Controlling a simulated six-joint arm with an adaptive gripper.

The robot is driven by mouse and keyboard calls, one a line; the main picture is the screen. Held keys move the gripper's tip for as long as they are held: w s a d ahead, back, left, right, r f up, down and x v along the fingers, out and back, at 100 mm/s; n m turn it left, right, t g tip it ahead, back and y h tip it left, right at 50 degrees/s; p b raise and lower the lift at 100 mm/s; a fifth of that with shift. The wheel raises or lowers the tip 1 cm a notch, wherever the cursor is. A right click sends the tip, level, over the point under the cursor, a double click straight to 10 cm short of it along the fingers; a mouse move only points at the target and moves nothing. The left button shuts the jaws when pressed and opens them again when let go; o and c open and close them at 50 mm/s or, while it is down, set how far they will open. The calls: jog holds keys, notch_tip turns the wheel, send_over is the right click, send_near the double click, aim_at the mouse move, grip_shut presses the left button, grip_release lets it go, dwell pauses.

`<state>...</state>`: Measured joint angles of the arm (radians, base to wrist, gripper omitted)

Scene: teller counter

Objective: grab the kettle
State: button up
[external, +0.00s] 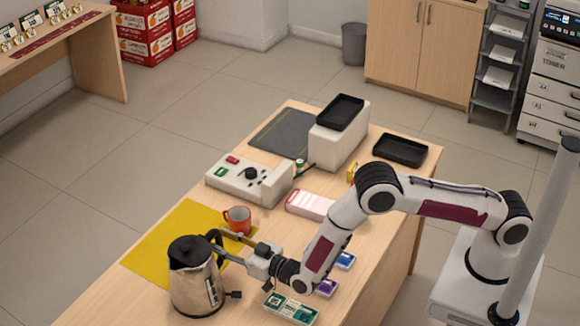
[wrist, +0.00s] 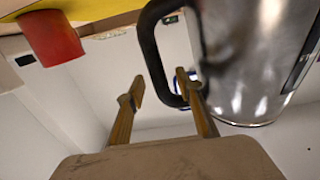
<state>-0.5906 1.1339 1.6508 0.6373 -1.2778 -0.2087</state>
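The kettle (external: 195,288) is a silver-beige jug with a black lid and black handle. It stands upright at the near left of the counter, by the front of the yellow mat. In the wrist view its shiny body (wrist: 245,60) fills the right side and its black handle (wrist: 150,55) loops down on the left of the body. My gripper (external: 222,246) is at the handle side of the kettle. In the wrist view my gripper (wrist: 160,80) is open, with the handle appearing between its two fingers. Contact with the handle cannot be told.
A red mug (external: 238,219) stands on the yellow mat (external: 160,245) just behind my gripper; it also shows in the wrist view (wrist: 50,38). A white device (external: 250,180), a pink-and-white box (external: 310,205) and small coloured packs (external: 292,307) lie on the counter.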

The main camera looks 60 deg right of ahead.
grip_shut()
jog(key=shift+r, duration=0.25)
jog(key=shift+r, duration=0.35)
notch_tip(320, 180, up, 9)
dwell(1.6)
jog(key=shift+r, duration=0.15)
dwell(0.8)
